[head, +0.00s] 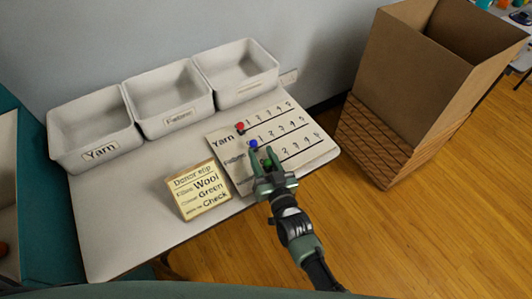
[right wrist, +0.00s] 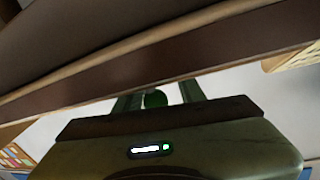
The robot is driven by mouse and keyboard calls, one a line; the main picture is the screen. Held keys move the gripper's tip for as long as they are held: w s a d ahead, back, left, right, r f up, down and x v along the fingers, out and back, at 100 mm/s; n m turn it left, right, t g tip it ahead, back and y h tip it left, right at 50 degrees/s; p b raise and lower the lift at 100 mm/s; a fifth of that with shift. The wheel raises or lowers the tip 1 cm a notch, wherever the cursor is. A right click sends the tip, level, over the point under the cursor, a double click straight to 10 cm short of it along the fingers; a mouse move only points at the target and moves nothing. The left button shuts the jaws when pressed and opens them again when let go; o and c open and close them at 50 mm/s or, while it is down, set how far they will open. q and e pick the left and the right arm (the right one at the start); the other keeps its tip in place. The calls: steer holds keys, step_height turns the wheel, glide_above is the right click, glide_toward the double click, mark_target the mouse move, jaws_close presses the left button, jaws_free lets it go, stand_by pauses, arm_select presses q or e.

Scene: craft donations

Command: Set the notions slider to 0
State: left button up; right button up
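The slider board (head: 318,152) lies on the white table, with numbered rows. A red knob (head: 240,127) sits at the left end of the Yarn row and a blue knob (head: 254,144) at the left of the Fabric row. My right gripper (head: 265,161) is over the lower part of the board, just below the blue knob, and covers the left of the bottom row and its label. In the right wrist view its two fingers stand apart, with a green rounded thing (right wrist: 155,99), possibly the notions knob, between them and gaps beside it. My left gripper is out of view.
Three white bins, labelled Yarn (head: 95,138) and Fabric (head: 170,103) with the third (head: 237,72) unreadable, line the back. A donor slip (head: 201,190) reading Wool, Green, Check stands left of the gripper. A tall cardboard box (head: 415,75) stands on the floor at right.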

mark_target(267, 167)
steer(key=shift+r, duration=0.1)
steer(key=shift+s+d, duration=0.2)
steer(key=shift+s, duration=0.15)
steer(key=v, duration=0.7)
stand_by(0.4)
